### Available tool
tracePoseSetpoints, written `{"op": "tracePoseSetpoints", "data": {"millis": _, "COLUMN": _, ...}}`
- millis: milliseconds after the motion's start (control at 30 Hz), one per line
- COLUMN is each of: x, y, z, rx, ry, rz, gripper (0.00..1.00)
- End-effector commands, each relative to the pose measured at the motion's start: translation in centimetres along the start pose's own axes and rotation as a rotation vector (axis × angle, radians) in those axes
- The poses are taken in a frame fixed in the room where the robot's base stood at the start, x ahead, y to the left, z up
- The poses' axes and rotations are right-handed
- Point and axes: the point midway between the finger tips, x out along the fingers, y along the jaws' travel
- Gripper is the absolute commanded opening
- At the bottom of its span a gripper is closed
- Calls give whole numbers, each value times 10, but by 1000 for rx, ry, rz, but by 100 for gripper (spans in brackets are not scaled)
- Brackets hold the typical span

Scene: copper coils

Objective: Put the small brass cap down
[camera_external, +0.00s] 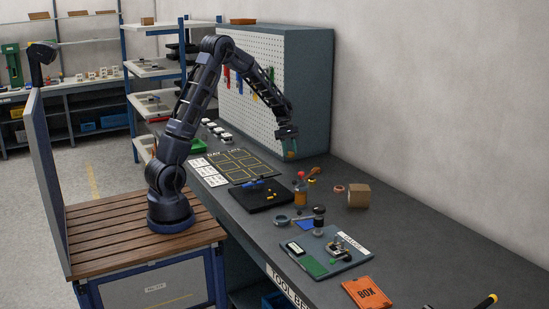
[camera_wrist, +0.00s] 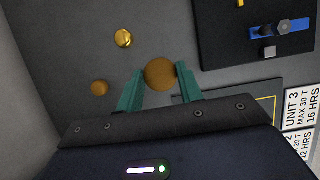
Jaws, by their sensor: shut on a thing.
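My gripper (camera_wrist: 160,78) has teal fingers, shut on a small round brownish cap. I take this to be the small brass cap (camera_wrist: 160,74); its round face shows between the fingertips in the wrist view. In the external view my gripper (camera_external: 290,154) hangs above the far side of the bench, near the pegboard cabinet. The cap is too small there to make out clearly. It appears to be held clear of the grey bench top (camera_wrist: 60,60).
A shiny gold piece (camera_wrist: 123,38) and a small brown round piece (camera_wrist: 99,88) lie on the bench nearby. A black tray (camera_wrist: 220,45) with a blue tool is at upper right.

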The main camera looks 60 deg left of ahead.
Motion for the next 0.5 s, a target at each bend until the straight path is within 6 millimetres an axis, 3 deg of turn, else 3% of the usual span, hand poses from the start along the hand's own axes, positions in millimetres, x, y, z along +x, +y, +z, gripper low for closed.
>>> {"op": "tracePoseSetpoints", "data": {"millis": 200, "x": -41, "y": 0, "z": 16, "rx": 1, "ry": 2, "rz": 2, "gripper": 14}}
{"op": "tracePoseSetpoints", "data": {"millis": 500, "x": -64, "y": 0, "z": 26, "rx": 0, "ry": 0, "rz": 0, "gripper": 14}}
